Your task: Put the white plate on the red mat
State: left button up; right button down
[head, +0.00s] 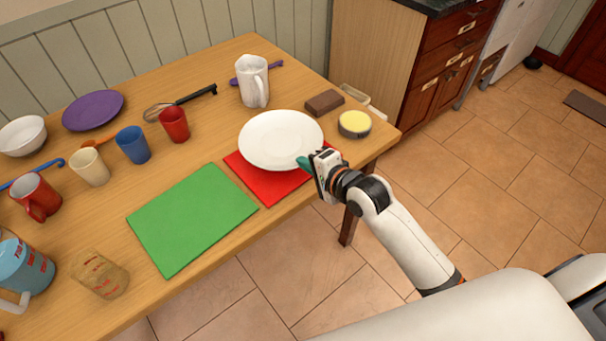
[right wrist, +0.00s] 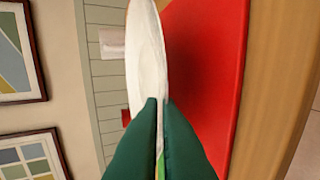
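The white plate (head: 281,138) is at the right part of the table, over the far part of the red mat (head: 262,182), whose near part shows in front of it. My right gripper (head: 306,164) is at the plate's near right rim. In the right wrist view, the green fingers (right wrist: 158,102) are closed on the rim of the plate (right wrist: 147,50), seen nearly edge-on. The red mat (right wrist: 205,75) lies beside it there, with the plate seeming slightly above it. Whether any edge of the plate touches the mat is hidden. My left gripper is not in view.
A green mat (head: 192,217) lies left of the red one. A brown block (head: 324,102), a round yellow-topped tin (head: 354,124) and a white pitcher (head: 253,82) stand behind the plate. Several cups, a purple plate (head: 93,110) and a white bowl (head: 22,135) fill the left side.

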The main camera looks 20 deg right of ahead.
jog(key=shift+f, duration=0.35)
notch_tip(320, 180, down, 4)
jog(key=shift+r+b, duration=0.25)
jog(key=shift+b, duration=0.05)
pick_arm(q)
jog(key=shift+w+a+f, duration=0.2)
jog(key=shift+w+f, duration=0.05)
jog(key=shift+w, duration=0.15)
pick_arm(e)
jog(key=c, duration=1.6)
grip_release()
jog(key=shift+c, duration=0.2)
jog(key=shift+s, duration=0.1)
pick_arm(q)
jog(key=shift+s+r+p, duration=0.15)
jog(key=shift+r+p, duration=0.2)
jog(key=shift+p, duration=0.05)
pick_arm(e)
jog(key=v, duration=1.2)
